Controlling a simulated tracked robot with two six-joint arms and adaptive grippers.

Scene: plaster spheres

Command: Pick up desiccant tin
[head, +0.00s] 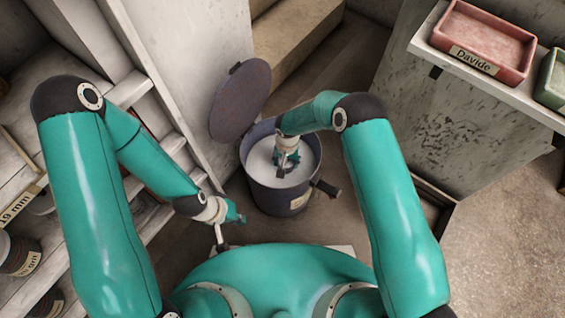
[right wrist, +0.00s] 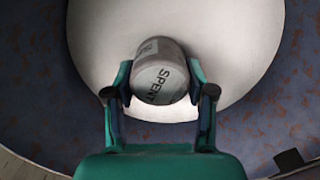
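A grey round tin, the desiccant tin (right wrist: 160,72), shows in the right wrist view with "SPENT" on its pale end face. It is between the two fingers of my right gripper (right wrist: 159,85), which appear to touch it on both sides. In the head view my right gripper (head: 287,162) reaches down into the open dark drum (head: 265,198), over its pale inside; the tin is hard to make out there. My left gripper (head: 236,214) is left of the drum, apart from it. Its fingers are too small to read.
The drum's round lid (head: 240,101) stands open at its upper left. Shelves (head: 165,150) with labelled jars line the left. A red tray (head: 484,45) marked "Davide" and a green tray (head: 556,80) sit on a ledge at upper right.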

